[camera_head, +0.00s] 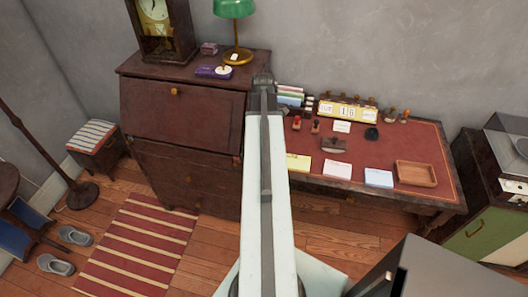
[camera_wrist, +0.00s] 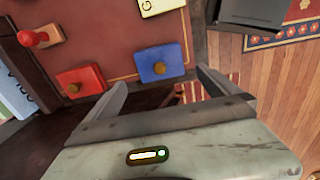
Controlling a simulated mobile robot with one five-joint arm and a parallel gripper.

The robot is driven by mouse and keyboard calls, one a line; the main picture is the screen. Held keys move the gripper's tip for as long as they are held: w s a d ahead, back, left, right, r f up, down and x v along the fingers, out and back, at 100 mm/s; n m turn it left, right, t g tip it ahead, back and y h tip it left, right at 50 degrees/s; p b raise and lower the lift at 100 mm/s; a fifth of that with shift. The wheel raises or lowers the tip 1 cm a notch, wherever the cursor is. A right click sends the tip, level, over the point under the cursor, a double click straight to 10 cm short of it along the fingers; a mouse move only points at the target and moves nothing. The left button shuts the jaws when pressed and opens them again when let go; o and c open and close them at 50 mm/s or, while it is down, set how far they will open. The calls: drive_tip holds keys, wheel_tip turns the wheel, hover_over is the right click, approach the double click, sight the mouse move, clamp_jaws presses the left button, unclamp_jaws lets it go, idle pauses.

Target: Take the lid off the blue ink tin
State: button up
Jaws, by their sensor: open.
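The blue ink tin (camera_wrist: 160,64) lies on the red desk top in the wrist view, with a round brass-coloured knob on its lid. The lid is on the tin. My gripper (camera_wrist: 162,79) is open, its two fingers pointing toward the tin, one to the left of it and one to the right. The fingers appear apart from the tin, and nothing is held. In the head view my arm reaches over to the desk's left end (camera_head: 264,82), and I cannot make out the blue tin there.
A red tin (camera_wrist: 81,82) with a similar knob sits left of the blue one, near the left finger. A red-handled stamp (camera_wrist: 36,39) is farther left. A yellow card (camera_wrist: 160,6) lies beyond. In the head view, a wooden tray (camera_head: 416,174) sits at the desk's right.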

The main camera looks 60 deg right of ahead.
drive_tip(key=f+b, duration=0.4)
drive_tip(key=f, duration=0.1)
drive_tip(key=shift+s+f+b, duration=0.1)
drive_tip(key=shift+s+b, duration=0.1)
drive_tip(key=shift+b, duration=0.2)
drive_tip(key=shift+r, duration=0.2)
drive_tip(key=c, duration=1.4)
drive_tip(key=shift+o, duration=0.2)
wheel_tip(320, 180, up, 10)
drive_tip(key=p, duration=1)
